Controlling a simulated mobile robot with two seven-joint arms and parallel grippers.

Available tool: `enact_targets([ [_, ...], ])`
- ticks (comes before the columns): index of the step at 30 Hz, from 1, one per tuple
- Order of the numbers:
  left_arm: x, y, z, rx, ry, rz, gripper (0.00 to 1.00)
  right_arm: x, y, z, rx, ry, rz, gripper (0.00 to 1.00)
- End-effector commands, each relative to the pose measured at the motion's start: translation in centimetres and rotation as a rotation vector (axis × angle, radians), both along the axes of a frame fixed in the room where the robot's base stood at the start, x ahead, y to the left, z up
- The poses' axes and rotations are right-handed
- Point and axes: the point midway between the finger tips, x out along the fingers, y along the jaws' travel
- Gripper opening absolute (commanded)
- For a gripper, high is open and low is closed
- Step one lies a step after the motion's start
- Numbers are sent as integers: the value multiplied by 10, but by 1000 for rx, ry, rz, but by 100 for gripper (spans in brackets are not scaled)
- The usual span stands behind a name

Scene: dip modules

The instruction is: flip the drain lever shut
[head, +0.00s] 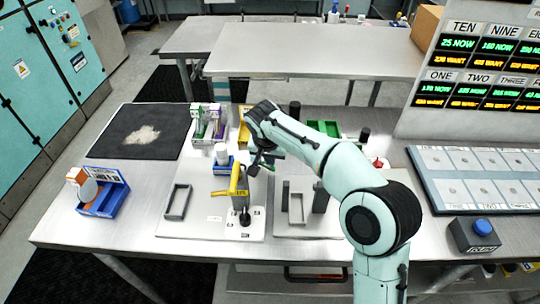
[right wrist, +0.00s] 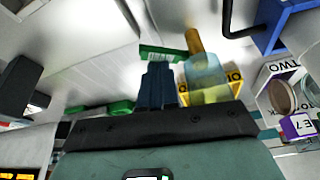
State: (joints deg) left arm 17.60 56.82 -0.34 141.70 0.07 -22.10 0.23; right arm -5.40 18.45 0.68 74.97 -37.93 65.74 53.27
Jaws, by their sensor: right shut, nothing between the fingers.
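A yellow lever (head: 236,180) stands upright on a dark post (head: 241,202) on a white base plate (head: 212,222) in the head view. I take it to be the drain lever. My right gripper (head: 256,166) is just right of and behind the lever's top; I cannot tell if they touch. In the right wrist view the right gripper's fingers (right wrist: 158,82) are together with nothing between them. A yellowish, partly see-through piece (right wrist: 206,78) is right beside them; I cannot tell what it is. My left gripper is in neither view.
A white cup stands in a blue holder (head: 222,160) behind the lever. Grey frames (head: 178,202) flank it. A dark mat (head: 125,131) and a blue bin (head: 103,199) lie left. A blue button box (head: 476,236) is at right. The front table edge is clear.

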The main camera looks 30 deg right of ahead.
Motion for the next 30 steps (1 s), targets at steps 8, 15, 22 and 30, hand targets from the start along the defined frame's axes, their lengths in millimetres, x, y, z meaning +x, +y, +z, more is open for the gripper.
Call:
enact_targets([
  [8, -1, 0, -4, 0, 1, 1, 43, -9, 8, 0, 1, 0, 1, 0],
  [15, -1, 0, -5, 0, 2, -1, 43, -12, 10, 0, 1, 1, 0, 0],
  [22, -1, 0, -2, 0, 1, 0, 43, -9, 10, 0, 1, 1, -1, 0],
  [30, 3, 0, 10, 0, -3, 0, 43, 2, 8, 1, 1, 1, -1, 0],
])
